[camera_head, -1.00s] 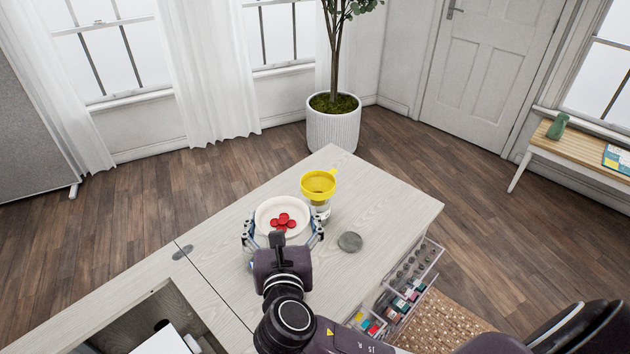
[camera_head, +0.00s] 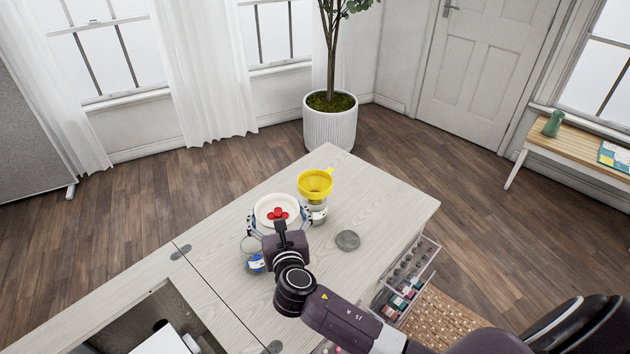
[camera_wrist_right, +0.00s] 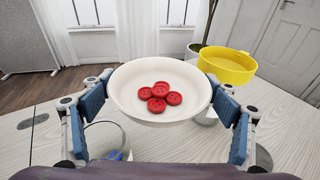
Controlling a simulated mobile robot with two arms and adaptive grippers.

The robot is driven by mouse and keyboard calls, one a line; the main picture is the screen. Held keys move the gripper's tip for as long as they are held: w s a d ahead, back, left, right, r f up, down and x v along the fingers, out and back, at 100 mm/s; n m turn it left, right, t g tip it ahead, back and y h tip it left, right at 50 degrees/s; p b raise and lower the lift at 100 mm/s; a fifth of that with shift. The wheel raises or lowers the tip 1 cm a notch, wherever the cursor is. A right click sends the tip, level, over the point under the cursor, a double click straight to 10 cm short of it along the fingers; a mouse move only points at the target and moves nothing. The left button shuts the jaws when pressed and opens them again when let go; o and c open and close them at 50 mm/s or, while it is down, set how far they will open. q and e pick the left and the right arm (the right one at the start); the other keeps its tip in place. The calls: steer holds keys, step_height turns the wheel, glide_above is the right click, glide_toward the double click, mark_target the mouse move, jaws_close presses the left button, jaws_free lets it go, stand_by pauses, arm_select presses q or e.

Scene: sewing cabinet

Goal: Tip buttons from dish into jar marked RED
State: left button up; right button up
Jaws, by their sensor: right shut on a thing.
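A shallow white dish (camera_head: 261,209) holds several red buttons (camera_head: 278,213), bunched in its middle. My right gripper (camera_head: 279,219) is shut on the dish, with its blue finger pads on opposite sides of the rim. In the right wrist view the dish (camera_wrist_right: 127,88) looks about level, with the buttons (camera_wrist_right: 159,97) in it. A yellow funnel (camera_head: 315,183) sits on a clear jar (camera_head: 318,209) just right of the dish; the funnel (camera_wrist_right: 228,66) also shows in the right wrist view. I cannot read the jar's label. My left gripper is out of view.
A second clear jar with a blue label (camera_head: 256,263) stands left of my gripper. A round grey lid (camera_head: 347,240) lies on the cabinet top (camera_head: 392,205). Open drawers of supplies (camera_head: 410,275) stick out at the right. The cabinet top beyond the funnel is clear.

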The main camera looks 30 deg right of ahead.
mark_target(292, 198)
steer(key=shift+r, duration=0.1)
steer(key=shift+w+d+r+m+p, duration=0.15)
steer(key=shift+d+r+m+p, duration=0.3)
steer(key=shift+p, duration=0.6)
steer(key=shift+w+d+r+m+g+y+p, duration=0.15)
steer(key=shift+d+r+m+g+y+p, duration=0.25)
steer(key=shift+p, duration=0.35)
steer(key=p, duration=0.1)
steer(key=r+p, duration=0.2)
steer(key=shift+w+d+r+y, duration=0.15)
steer(key=shift+w+d+y, duration=0.15)
steer(key=shift+d, duration=0.1)
steer(key=shift+s+f+g, duration=0.1)
steer(key=shift+f+g, duration=0.15)
steer(key=shift+g, duration=0.05)
steer(key=shift+w+d+r+m+p, duration=0.1)
steer(key=shift+d+r+m+p, duration=0.15)
steer(key=shift+r+p, duration=0.2)
steer(key=shift+w+d+r+m+p, duration=0.1)
steer(key=shift+d+r+m+p, duration=0.1)
steer(key=shift+r+p, duration=0.25)
steer(key=shift+f+g+y, duration=0.1)
steer(key=shift+g+y, duration=0.2)
steer(key=shift+w+d+r+m+g+y+p, duration=0.15)
steer(key=shift+w+d+r+m+y+p, duration=0.1)
steer(key=shift+d+p, duration=0.2)
steer(key=shift+w+d+r+m+g+y+p, duration=0.15)
steer(key=shift+d+m+p, duration=0.15)
steer(key=shift+p, duration=0.2)
